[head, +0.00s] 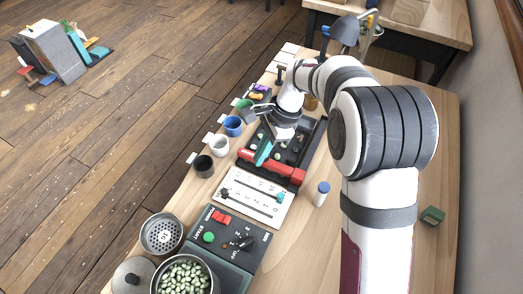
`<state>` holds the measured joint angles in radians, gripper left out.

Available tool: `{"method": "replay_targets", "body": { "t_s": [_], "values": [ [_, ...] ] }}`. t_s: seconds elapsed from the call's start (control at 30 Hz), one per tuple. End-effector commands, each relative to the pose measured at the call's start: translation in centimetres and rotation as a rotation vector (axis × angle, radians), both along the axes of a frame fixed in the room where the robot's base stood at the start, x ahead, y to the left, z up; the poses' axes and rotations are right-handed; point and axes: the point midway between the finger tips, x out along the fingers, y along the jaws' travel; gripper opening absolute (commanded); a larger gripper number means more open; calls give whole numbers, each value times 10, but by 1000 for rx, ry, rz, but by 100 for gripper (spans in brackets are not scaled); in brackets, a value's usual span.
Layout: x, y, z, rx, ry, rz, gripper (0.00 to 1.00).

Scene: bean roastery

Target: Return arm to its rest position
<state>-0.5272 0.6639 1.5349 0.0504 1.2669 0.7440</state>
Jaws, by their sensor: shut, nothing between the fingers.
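My arm reaches from the lower right across the wooden table (285,262), bending down at its far end. My gripper (268,143) is shut and empty over the black tray (312,148) with a red bar across its near end (270,168). A teal piece (263,154) shows just under the gripper; I cannot tell whether the fingers touch it. Small light objects lie in the tray, partly hidden by the wrist.
A row of cups, including a blue cup (233,126), white cup (219,146) and black cup (203,166), lines the left edge. Nearer are a slider panel (240,200), a control box (232,243), a pot of green beans (184,275) and a blue-capped bottle (321,194).

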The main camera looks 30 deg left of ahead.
Motion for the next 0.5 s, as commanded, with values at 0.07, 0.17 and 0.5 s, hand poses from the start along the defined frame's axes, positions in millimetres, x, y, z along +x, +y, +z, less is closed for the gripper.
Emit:
{"method": "replay_targets", "body": {
  "t_s": [0.07, 0.17, 0.5],
  "values": [
    [0, 0, 0, 0, 0, 0, 0],
    [0, -1, 1, 0, -2, 1, 0],
    [-102, -188, 109, -5, -212, 157, 0]
  ]
}}
